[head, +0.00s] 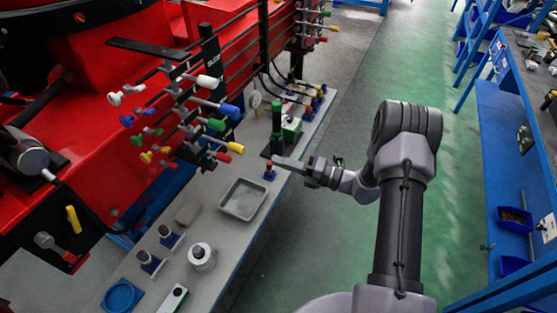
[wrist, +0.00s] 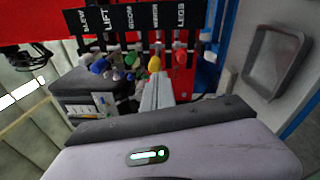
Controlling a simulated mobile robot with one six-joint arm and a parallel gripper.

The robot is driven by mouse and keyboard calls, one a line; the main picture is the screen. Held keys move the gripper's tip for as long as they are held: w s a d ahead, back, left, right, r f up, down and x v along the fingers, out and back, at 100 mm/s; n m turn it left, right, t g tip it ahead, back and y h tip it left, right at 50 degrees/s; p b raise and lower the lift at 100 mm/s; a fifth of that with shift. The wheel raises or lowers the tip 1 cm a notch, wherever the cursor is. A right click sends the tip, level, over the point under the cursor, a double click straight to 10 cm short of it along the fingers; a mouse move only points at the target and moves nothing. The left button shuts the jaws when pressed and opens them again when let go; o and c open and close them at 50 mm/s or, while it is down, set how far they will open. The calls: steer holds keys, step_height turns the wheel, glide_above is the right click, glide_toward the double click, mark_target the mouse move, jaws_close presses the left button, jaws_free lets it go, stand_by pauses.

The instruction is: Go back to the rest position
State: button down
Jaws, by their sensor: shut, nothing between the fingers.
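My gripper (head: 290,164) is at the end of my outstretched arm, over the right edge of the grey bench in the head view. Its fingers are shut with nothing between them. In the wrist view the closed fingers (wrist: 157,92) point toward a row of coloured lever knobs under black labels. In the head view the levers carry knobs such as a blue one (head: 229,110), a red one (head: 223,157) and a yellow one (head: 146,157).
The grey bench (head: 225,250) holds a metal tray (head: 243,199), a green-handled device (head: 277,122), a white cylinder (head: 201,257) and a blue dish (head: 122,297). The red crane (head: 130,80) stands left. Blue workbenches (head: 500,150) stand right. The green floor (head: 345,240) between is clear.

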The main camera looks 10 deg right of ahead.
steer(key=s+a+r+n+g+h+b, duration=0.25)
steer(key=s+a+r+n+g, duration=0.3)
steer(key=s+n, duration=0.35)
steer(key=s+a+r+n+g+h+b, duration=0.2)
steer(key=s+a+r+n+g+h, duration=0.15)
steer(key=s+r+n, duration=0.6)
steer(key=s+d+f+n+t+h+b, duration=0.1)
steer(key=s+d+n+t+h+b, duration=0.1)
steer(key=s+n, duration=0.3)
steer(key=s+d+f+n+t+h+b, duration=0.1)
steer(key=s+d+n+t+h, duration=0.2)
steer(key=n, duration=0.9)
steer(key=s+d+h, duration=0.1)
steer(key=s+h, duration=0.1)
steer(key=shift+s+h+b, duration=0.15)
steer(key=shift+h+b, duration=0.15)
steer(key=shift+b, duration=0.05)
steer(key=shift+d, duration=0.1)
